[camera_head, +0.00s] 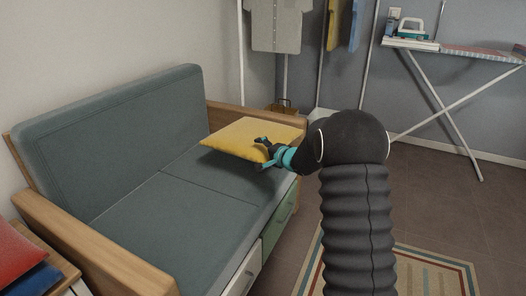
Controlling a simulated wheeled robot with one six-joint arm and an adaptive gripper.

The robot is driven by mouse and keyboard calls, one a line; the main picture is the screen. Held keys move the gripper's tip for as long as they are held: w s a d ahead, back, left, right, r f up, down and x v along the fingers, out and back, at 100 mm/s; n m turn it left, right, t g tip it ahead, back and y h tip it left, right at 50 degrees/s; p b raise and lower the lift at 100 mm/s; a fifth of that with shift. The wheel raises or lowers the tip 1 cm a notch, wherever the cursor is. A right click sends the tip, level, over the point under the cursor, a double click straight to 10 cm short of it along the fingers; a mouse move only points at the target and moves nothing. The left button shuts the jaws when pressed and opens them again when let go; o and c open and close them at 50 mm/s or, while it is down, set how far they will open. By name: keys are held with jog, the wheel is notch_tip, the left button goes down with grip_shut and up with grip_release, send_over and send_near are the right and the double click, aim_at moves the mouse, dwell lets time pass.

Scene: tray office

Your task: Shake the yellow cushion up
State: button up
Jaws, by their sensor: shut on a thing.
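The yellow cushion (246,136) is at the far right end of the grey-green sofa (140,215), near the wooden armrest. It is tilted slightly, and its near left corner seems to hang over the seat. I cannot tell whether its underside touches the seat. My gripper (266,148) is shut on the cushion's near right edge. The fingertips are partly hidden against the cloth, and my dark arm covers the area to the right.
A wooden armrest (262,112) stands just behind the cushion. The seat to the left is clear. Drawers (280,220) are under the seat front. An ironing board (460,52) with an iron (410,28) stands at the back right. A striped rug (425,262) lies on the floor.

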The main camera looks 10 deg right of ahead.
notch_tip(320, 180, up, 6)
jog(key=shift+r+b, duration=0.1)
jog(key=shift+b, duration=0.45)
notch_tip(320, 180, down, 9)
jog(key=b, duration=0.3)
notch_tip(320, 180, up, 9)
jog(key=p, duration=0.3)
notch_tip(320, 180, down, 9)
jog(key=b, duration=0.3)
jog(key=shift+a, duration=0.1)
